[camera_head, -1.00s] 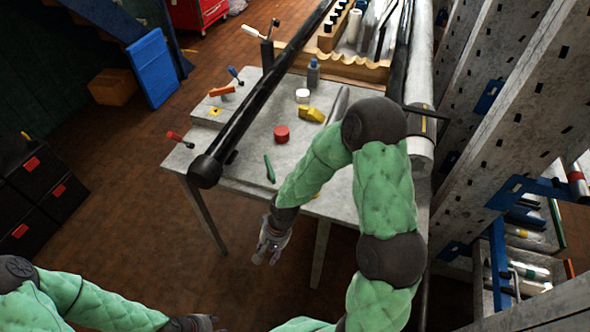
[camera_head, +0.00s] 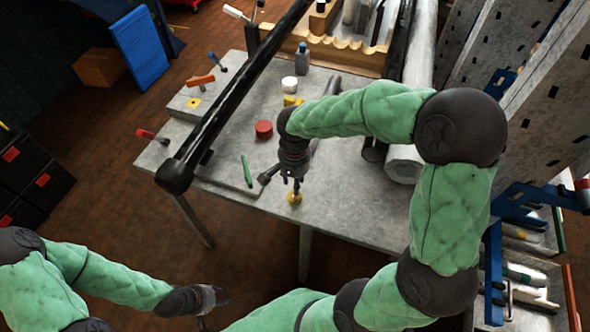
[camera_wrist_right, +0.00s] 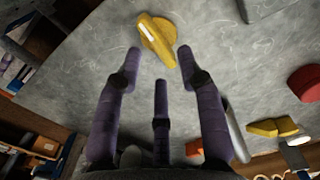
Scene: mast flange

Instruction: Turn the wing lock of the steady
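A yellow wing-shaped piece with a white stripe (camera_wrist_right: 157,40), which looks like the wing lock, sits on a round yellow base on the grey tabletop. In the head view it shows (camera_head: 295,198) near the table's front edge, just below my right gripper (camera_head: 292,186). In the right wrist view my right gripper (camera_wrist_right: 160,68) is open, its purple fingers spread and empty, with the yellow piece just beyond the tips. I see no contact. My left gripper (camera_head: 212,300) is empty, away from the table at the lower left, fingers apart. I cannot make out the steady's body for certain.
A long black mast (camera_head: 235,90) runs diagonally above the grey table (camera_head: 350,205). A perforated upright (camera_head: 545,120) rises at the right.

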